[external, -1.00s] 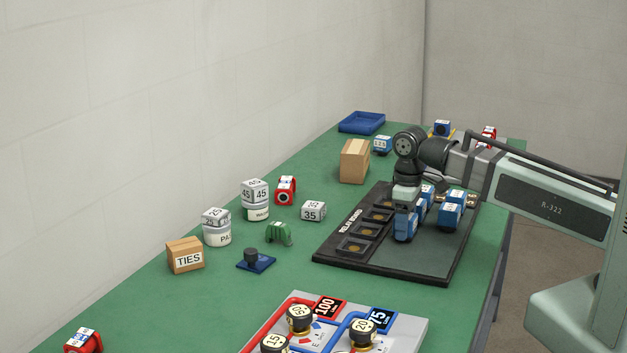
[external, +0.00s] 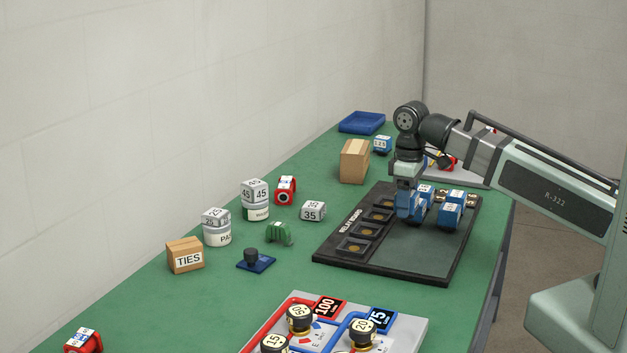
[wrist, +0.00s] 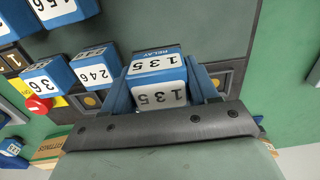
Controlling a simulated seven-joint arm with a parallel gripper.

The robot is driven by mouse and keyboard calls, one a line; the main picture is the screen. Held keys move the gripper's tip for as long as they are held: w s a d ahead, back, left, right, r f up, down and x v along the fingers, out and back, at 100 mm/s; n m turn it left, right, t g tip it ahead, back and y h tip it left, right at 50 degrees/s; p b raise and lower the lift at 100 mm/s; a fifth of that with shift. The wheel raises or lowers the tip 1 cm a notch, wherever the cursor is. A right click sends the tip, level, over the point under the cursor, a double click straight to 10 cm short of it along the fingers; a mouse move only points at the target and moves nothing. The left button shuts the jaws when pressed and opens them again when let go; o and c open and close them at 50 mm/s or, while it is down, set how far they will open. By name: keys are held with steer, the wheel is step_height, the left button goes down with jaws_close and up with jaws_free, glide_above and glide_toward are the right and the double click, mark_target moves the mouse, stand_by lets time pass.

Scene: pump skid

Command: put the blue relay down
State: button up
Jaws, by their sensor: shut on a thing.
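A blue relay (external: 409,208) with a white label is held in my gripper (external: 408,196) over the black relay board (external: 425,262). In the wrist view the relay (wrist: 157,92) shows "135" on its faces and sits between the two fingers (wrist: 160,88). My gripper is shut on it. The underside of the relay is hidden, so I cannot tell whether it touches the board. Several empty square sockets (external: 355,247) line the left side of the board.
More blue relays (external: 448,215) stand on the board just right of the held one. A cardboard box (external: 354,161) and a blue tray (external: 361,122) are behind. A valve panel (external: 400,325) lies in front. The board's near right part is bare.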

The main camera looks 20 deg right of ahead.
step_height(320, 180, up, 3)
steer(key=shift+r, duration=0.1)
steer(key=shift+w+d+r, duration=0.15)
steer(key=shift+d+r, duration=0.1)
steer(key=shift+r, duration=0.15)
steer(key=shift+m, duration=0.8)
steer(key=w+d, duration=0.5)
steer(key=shift+w+d+r, duration=0.1)
steer(key=shift+w+r, duration=0.05)
steer(key=shift+w, duration=0.1)
steer(key=w+d+r+m, duration=0.1)
steer(key=w+d+r, duration=0.1)
steer(key=w, duration=0.7)
steer(key=w+d+r+m, duration=0.1)
steer(key=w+d, duration=0.1)
steer(key=w, duration=0.7)
step_height(320, 180, up, 4)
steer(key=n, duration=0.4)
glide_above(356, 146)
steer(key=shift+s+a+f, duration=0.1)
steer(key=shift+f, duration=4.6)
steer(key=shift+f, duration=0.15)
